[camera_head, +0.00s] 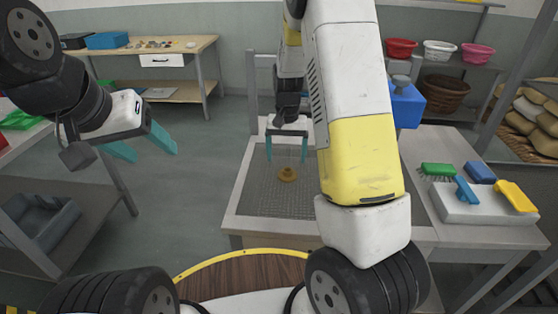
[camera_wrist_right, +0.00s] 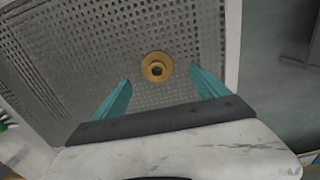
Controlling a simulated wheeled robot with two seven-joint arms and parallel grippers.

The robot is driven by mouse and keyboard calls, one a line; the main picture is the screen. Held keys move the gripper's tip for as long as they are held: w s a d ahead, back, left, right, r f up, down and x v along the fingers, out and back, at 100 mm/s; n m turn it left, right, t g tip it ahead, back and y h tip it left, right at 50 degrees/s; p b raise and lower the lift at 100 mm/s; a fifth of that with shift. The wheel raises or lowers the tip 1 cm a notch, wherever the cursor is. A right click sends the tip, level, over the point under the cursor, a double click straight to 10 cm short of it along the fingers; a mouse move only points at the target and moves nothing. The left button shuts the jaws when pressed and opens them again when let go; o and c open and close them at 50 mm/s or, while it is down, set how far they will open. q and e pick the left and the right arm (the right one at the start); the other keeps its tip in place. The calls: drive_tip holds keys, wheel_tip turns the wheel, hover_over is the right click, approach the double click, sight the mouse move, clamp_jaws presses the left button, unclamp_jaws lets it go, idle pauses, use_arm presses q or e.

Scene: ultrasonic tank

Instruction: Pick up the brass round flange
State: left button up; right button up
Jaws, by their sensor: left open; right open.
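The brass round flange (camera_head: 287,174) lies on the perforated metal floor of the tank (camera_head: 240,222). In the right wrist view the flange (camera_wrist_right: 157,67) shows its round rim and dark centre hole, just beyond and between the fingertips. My right gripper (camera_head: 287,158) is open, pointing down above the flange; its two teal fingers also show in the right wrist view (camera_wrist_right: 160,84). It does not appear to touch the flange. My left gripper (camera_head: 152,156) is open and empty, out over the floor at the left, away from the tank.
The tank's pale rim surrounds the perforated floor. A white tray (camera_head: 462,211) with green and blue brushes and a yellow item stands on the right bench. A grey bin (camera_head: 40,225) sits on the left shelf. A wooden workbench (camera_head: 185,47) stands at the back left.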

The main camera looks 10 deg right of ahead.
sight(288, 169)
drive_tip(key=f, duration=0.6)
drive_tip(key=shift+d+f, duration=0.1)
drive_tip(key=shift+d, duration=0.15)
clamp_jaws()
